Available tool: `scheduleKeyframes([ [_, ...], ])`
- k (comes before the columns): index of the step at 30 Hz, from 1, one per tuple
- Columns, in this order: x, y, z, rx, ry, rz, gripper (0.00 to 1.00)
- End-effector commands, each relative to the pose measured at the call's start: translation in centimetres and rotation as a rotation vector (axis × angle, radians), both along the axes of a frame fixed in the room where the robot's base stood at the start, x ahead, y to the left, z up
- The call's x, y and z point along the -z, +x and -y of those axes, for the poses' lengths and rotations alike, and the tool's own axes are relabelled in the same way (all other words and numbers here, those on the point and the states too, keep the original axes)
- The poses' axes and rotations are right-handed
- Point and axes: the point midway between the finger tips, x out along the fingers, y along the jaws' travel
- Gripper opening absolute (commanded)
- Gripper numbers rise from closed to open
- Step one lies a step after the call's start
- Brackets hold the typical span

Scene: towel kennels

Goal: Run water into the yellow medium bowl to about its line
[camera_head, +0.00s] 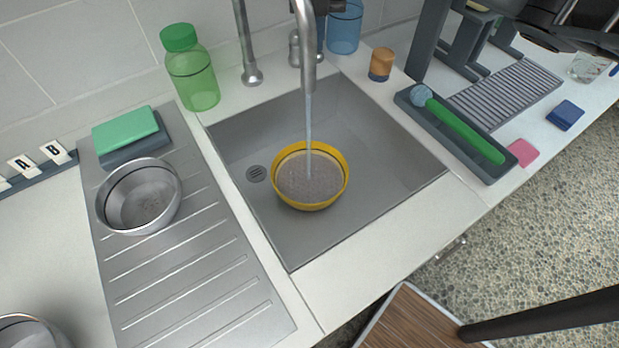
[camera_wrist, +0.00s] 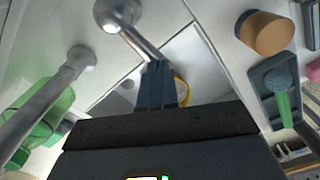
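The yellow medium bowl (camera_head: 341,187) stands upright in the sink under the tap. A stream of water (camera_head: 309,135) falls from the spout (camera_head: 305,50) into it. Water covers the bowl's inside, and a dark line shows on the wall above the surface at the back. My gripper (camera_head: 322,8) is at the top edge behind the spout, partly cut off and hidden. In the wrist view its fingers (camera_wrist: 158,85) are together with nothing seen between them, near the metal tap (camera_wrist: 130,30). A yellow piece of the bowl's rim (camera_wrist: 184,90) shows beyond them.
A steel bowl (camera_head: 140,197) sits on the drainboard (camera_head: 190,270) beside a green sponge (camera_head: 125,129). A green bottle (camera_head: 193,78) stands behind. Right of the sink are an orange-brown jar (camera_head: 381,65) and a tray (camera_head: 490,165) with a green brush (camera_head: 465,131).

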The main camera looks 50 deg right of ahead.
Motion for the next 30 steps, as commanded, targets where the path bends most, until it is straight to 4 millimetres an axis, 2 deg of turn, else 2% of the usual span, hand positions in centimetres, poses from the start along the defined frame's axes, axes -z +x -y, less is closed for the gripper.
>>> scheduleKeyframes([
  [8, -0.1, 0.0, 0.0, 0.0, 0.001, -0.001, 0.0],
  [18, -3.5, 0.0, 0.0, 0.0, 0.0, 0.0, 0.0],
  [30, -4.0, -0.1, 0.0, 0.0, 0.0, 0.0, 0.0],
])
